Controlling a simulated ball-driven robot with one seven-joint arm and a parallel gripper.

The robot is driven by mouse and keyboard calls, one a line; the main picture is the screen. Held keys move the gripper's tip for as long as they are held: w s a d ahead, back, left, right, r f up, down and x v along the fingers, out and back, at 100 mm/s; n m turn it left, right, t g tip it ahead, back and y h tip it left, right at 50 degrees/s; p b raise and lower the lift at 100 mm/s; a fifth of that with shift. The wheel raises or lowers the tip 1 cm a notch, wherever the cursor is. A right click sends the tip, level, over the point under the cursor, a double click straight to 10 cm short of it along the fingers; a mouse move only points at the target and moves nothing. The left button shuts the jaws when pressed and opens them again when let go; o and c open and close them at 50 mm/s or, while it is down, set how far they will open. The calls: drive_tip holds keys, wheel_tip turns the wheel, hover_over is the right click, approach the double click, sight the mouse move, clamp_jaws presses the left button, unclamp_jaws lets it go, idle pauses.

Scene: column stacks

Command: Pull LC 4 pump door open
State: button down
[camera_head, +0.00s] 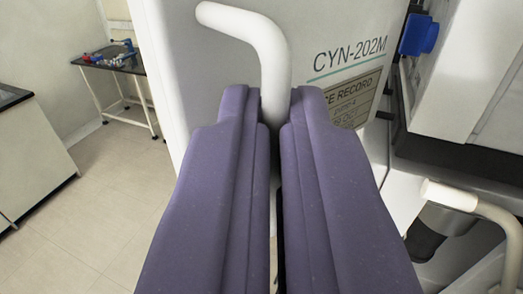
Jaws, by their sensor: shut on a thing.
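The pump door (300,62) is a pale panel marked "CYN-202M", with a record label on it. A white bent handle (262,32) stands out from the door, its top end curving to the left. My gripper (274,108), with two purple fingers, is shut on the upright part of this handle. The lower part of the handle is hidden behind the fingers. The door stands at an angle to my view; I cannot tell how far it is from its frame.
A second white handle (470,200) and a dark cylinder (428,240) are at the lower right. A blue part (419,36) is at the upper right. A small table (110,62) with items and a counter (30,150) stand at left. The tiled floor (95,190) between is clear.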

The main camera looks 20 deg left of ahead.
drive_tip(key=c, duration=1.3)
unclamp_jaws()
drive_tip(key=shift+w+d+f, duration=0.1)
drive_tip(key=shift+w, duration=0.5)
drive_tip(key=shift+s, duration=0.2)
